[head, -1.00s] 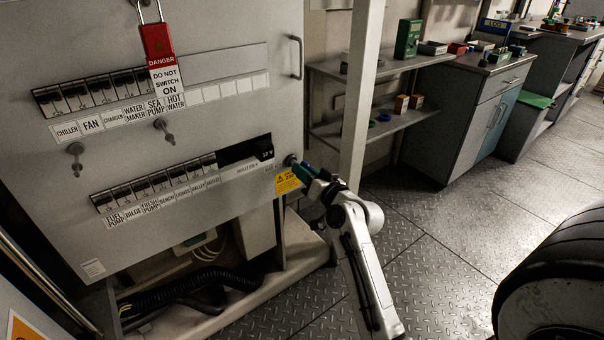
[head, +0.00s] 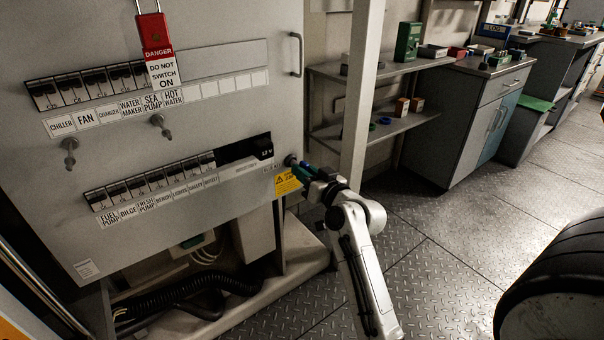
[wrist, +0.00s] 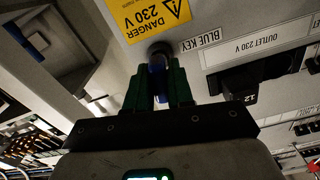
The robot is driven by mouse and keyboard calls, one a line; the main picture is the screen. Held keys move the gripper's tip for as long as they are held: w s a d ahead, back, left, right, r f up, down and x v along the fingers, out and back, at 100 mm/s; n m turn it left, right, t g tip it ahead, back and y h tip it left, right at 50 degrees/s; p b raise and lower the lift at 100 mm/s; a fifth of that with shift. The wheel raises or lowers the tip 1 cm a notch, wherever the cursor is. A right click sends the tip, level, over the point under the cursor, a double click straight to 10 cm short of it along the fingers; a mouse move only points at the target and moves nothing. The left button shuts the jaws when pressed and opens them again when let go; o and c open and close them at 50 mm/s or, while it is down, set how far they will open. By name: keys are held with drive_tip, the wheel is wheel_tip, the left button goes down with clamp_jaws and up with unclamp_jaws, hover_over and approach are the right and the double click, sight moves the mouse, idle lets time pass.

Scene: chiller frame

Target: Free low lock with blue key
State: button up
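The low lock (head: 290,160) is a dark round cylinder at the lower right of the grey panel door, beside the yellow danger label (head: 287,183). It also shows in the wrist view (wrist: 159,50), near the label reading BLUE KEY (wrist: 200,42). My gripper (head: 302,171) is at the lock, with its green fingers pointing at the panel. In the wrist view the fingers (wrist: 157,85) are closed on both sides of the blue key (wrist: 158,80). The key's far end meets the lock; how deep it sits is hidden.
A pale post (head: 360,100) stands close right of my gripper. Shelves and a cabinet stand behind it.

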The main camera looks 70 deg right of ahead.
drive_tip(key=shift+n+b, duration=0.3)
drive_tip(key=shift+n, duration=0.3)
drive_tip(key=shift+f+b, duration=0.1)
drive_tip(key=shift+b, duration=0.25)
drive_tip(key=shift+o, duration=0.7)
drive_tip(key=shift+n, duration=0.3)
drive_tip(key=o, duration=0.9)
drive_tip(key=shift+c, duration=0.2)
drive_tip(key=v, duration=0.7)
